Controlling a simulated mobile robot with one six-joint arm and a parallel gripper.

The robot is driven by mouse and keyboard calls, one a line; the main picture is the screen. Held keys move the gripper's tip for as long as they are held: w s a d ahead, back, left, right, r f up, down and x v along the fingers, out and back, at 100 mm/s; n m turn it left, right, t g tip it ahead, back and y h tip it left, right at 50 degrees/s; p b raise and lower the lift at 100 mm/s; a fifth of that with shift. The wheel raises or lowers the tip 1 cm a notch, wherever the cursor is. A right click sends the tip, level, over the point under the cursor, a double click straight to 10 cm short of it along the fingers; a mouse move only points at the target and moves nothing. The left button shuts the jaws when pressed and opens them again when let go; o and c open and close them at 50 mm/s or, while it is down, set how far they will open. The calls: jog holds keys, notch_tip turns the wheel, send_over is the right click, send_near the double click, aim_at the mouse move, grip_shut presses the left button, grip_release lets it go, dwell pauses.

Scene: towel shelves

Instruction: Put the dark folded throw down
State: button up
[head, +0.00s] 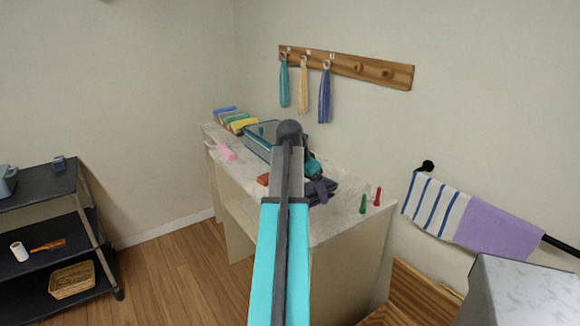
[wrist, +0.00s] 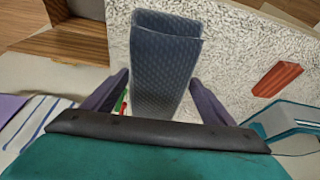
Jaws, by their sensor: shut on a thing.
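The dark folded throw (wrist: 165,60) is a blue-grey, textured, folded slab between the two fingers of my gripper (wrist: 160,82) in the wrist view. My gripper is shut on it. In the head view the throw shows as a dark patch (head: 329,189) over the right part of the pale speckled counter (head: 335,222), partly hidden by my arm. My gripper (head: 319,186) is beside it there. The throw is at or just above the counter top; I cannot tell whether it touches.
A red block (wrist: 278,78) and a teal-rimmed clear bin (head: 262,136) are near the throw. Green (head: 363,203) and red (head: 377,196) pegs stand at the counter's right end. A pink item (head: 226,152) and several folded cloths (head: 243,124) lie further left. Towels (head: 487,228) hang right.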

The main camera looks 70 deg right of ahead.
jog(key=shift+m, duration=0.5)
jog(key=s+f, duration=0.2)
jog(key=s, duration=0.1)
jog(key=s+d+f, duration=0.1)
jog(key=s, duration=0.1)
jog(key=shift+s+d, duration=0.1)
jog(key=shift+s, duration=0.05)
jog(key=shift+d, duration=0.1)
jog(key=w+d+p, duration=0.1)
jog(key=w+d, duration=0.2)
jog(key=w, duration=0.1)
jog(key=w+d+f+p, duration=0.1)
jog(key=w+d, duration=0.2)
jog(key=w+d+p, duration=0.1)
jog(key=w+d, duration=0.1)
jog(key=w, duration=0.2)
jog(key=shift+w+d+f, duration=0.15)
jog(key=shift+w+d, duration=0.2)
jog(key=shift+d, duration=0.05)
jog(key=shift+w+d, duration=0.4)
jog(key=shift+w, duration=0.1)
jog(key=shift+f+p, duration=0.75)
jog(key=shift+f, duration=1.05)
jog(key=shift+f, duration=0.15)
jog(key=o, duration=1.3)
